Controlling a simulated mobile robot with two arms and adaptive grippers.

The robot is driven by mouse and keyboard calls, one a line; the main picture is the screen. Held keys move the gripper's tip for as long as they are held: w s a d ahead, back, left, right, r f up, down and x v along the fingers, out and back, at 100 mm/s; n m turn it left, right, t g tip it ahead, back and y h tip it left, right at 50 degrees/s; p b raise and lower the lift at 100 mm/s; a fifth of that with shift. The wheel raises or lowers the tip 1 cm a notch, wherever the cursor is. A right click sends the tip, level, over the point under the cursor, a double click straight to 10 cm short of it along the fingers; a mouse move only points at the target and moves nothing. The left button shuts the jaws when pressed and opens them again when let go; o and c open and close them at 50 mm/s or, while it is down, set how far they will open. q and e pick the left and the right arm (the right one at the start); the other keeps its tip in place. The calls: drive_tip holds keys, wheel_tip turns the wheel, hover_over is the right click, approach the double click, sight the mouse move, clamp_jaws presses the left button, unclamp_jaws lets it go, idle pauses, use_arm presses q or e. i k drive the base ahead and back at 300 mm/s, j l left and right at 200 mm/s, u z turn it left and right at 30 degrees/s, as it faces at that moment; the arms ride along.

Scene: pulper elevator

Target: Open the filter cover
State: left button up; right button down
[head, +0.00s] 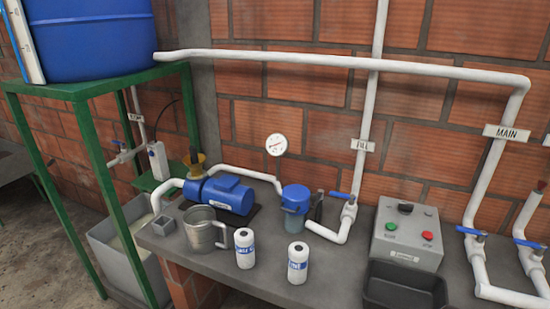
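The filter stands on the grey counter near the middle of the head view. It has a blue cover (296,193) on top and a clear-looking bowl (294,222) below. The cover sits on the bowl. A dark upright object (318,207) stands close to its right side; I cannot tell what it is. Neither of my grippers shows in the head view.
A blue pump (222,193), a metal jug (203,230) and two white cartridges (245,248) (298,262) stand around the filter. A blue-handled valve (347,199), a control box (408,236) and a black tray (404,288) are to the right. A pressure gauge (276,145) is behind.

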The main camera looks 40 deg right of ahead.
sight(294, 198)
drive_tip(key=z, duration=1.7)
